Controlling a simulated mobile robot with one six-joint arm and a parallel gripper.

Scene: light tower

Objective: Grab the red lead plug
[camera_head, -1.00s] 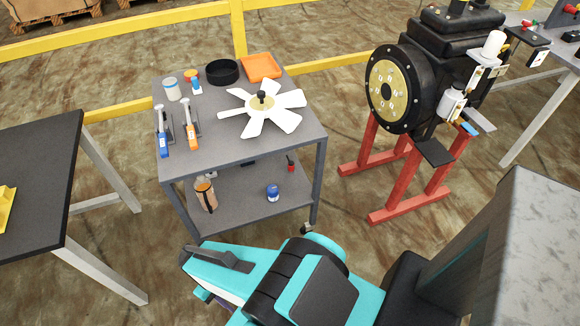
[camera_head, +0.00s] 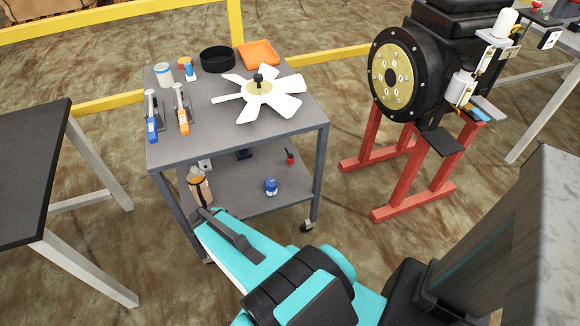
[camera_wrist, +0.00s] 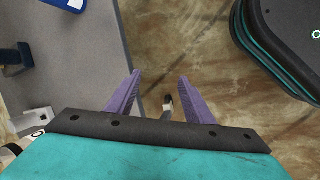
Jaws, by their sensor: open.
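A small red piece with a dark end (camera_head: 290,158) lies on the lower shelf of the grey cart, towards the right; it may be the red lead plug, but it is too small to be sure. Another red piece (camera_head: 543,6) shows on the far right table. No red piece shows in the wrist view. My gripper (camera_wrist: 158,78) has purple fingers, apart and empty, pointing past a grey surface edge with brown floor between them. In the head view my teal arm reaches to the cart's front left and the fingers are hidden.
The lower shelf (camera_head: 235,201) also holds a blue jar (camera_head: 271,187) and a brown-and-black container (camera_head: 200,187). The cart top carries a white fan (camera_head: 235,84) and tools. A black machine on red legs (camera_head: 408,165) stands right, a dark table (camera_head: 25,170) left.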

